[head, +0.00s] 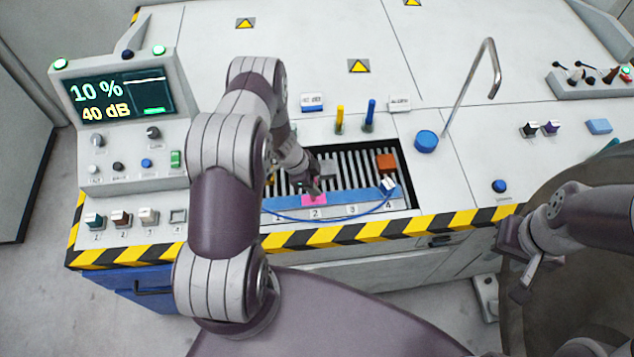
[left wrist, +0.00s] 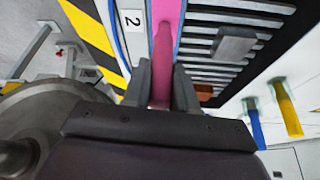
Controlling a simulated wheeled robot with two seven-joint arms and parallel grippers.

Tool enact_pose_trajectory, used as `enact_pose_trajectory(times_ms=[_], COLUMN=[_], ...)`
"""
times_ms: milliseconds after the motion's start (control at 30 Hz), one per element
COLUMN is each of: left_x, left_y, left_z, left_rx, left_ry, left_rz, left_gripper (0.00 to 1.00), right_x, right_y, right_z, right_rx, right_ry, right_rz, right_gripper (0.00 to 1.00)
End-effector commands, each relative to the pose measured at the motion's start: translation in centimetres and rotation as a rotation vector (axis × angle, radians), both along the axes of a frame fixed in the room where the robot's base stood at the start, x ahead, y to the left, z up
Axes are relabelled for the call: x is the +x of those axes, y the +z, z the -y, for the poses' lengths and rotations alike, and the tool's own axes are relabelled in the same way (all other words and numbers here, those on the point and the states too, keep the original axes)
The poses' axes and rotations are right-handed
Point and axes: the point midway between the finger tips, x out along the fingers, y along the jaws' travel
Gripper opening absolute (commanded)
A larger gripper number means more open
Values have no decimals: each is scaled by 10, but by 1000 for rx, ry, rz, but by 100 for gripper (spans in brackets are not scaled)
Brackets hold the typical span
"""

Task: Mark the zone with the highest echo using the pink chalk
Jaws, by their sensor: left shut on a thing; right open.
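My left gripper (head: 314,188) is shut on the pink chalk (left wrist: 162,72), which points down at the strip over the grille. The blue zone strip (head: 352,197) has labels 1 to 4 along its front. The part above label 2 (head: 315,213) is pink (head: 321,200), and the chalk tip is at or just above this pink patch; contact cannot be told. Label 2 also shows in the left wrist view (left wrist: 132,20). The display (head: 118,101) reads 10 % and 40 dB. My right gripper (head: 515,266) is open and empty, off the bench's front right.
A small white-and-blue block (head: 388,185) on a blue cable lies at zone 4. An orange block (head: 385,162) sits on the grille behind. Yellow (head: 340,117) and blue (head: 371,111) sticks stand behind the grille. A bent metal pipe (head: 468,83) rises at right.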

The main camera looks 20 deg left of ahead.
Motion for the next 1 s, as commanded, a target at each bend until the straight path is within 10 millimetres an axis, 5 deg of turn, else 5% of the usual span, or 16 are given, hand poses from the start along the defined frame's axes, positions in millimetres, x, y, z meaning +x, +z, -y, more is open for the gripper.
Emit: enact_pose_trajectory(times_ms=[1000], left_x=[-14], left_y=[-1], left_z=[-21], left_rx=[0], left_ry=[1], left_rz=[-2], left_gripper=[0], right_x=[0], right_y=[6], right_z=[0], right_rx=[0], right_ry=[0], right_rz=[0], right_gripper=[43])
